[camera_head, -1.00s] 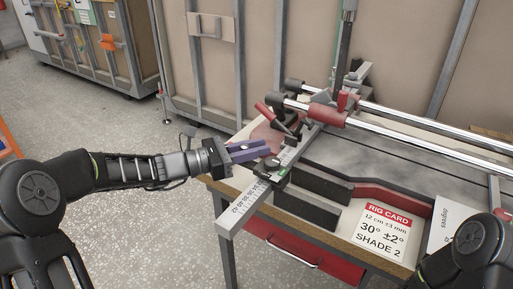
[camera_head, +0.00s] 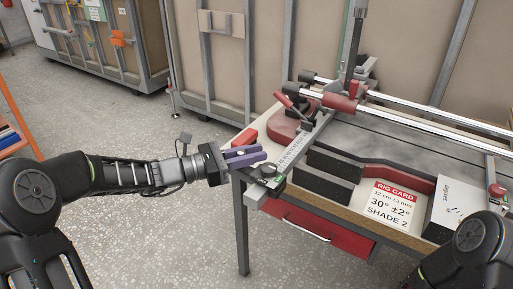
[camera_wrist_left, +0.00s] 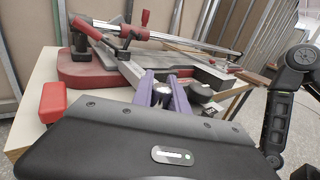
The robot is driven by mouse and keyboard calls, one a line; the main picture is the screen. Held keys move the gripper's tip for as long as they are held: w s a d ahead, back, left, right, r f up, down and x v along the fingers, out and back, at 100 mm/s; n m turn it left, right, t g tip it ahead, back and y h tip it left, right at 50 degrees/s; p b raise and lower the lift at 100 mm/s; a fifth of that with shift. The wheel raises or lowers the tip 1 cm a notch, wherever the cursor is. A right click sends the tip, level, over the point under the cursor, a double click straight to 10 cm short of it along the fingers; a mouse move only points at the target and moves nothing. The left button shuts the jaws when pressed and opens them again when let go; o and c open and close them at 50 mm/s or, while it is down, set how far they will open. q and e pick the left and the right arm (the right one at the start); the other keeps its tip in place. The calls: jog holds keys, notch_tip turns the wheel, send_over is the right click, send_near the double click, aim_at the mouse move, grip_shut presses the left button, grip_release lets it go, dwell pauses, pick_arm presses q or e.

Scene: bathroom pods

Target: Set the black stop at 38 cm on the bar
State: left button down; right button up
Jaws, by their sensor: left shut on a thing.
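The black stop (camera_head: 270,172) sits on the graduated metal bar (camera_head: 293,155), close to the bar's near end. My left gripper (camera_head: 250,156) comes in from the left at the stop. Its purple fingers are shut on a small pale part at the stop's side, mostly hidden between them. In the left wrist view the fingers (camera_wrist_left: 165,94) point toward the bar, and the stop's round black knob (camera_wrist_left: 200,92) shows just right of them. The scale figures are too small to read now. My right gripper is out of view.
A red block (camera_head: 245,138) lies at the table corner, behind my left gripper. Chrome rails (camera_head: 430,122) with red clamps stand behind. Black fence pieces (camera_head: 325,180) and a rig card (camera_head: 391,205) lie right of the bar. Open floor is at the left.

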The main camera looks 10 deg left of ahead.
pick_arm(q)
jog(key=shift+s+a, duration=0.1)
jog(key=c, duration=1.3)
grip_release()
jog(key=shift+a, duration=0.1)
jog(key=v, duration=0.7)
jog(key=shift+s+a, duration=0.2)
jog(key=shift+s, duration=0.05)
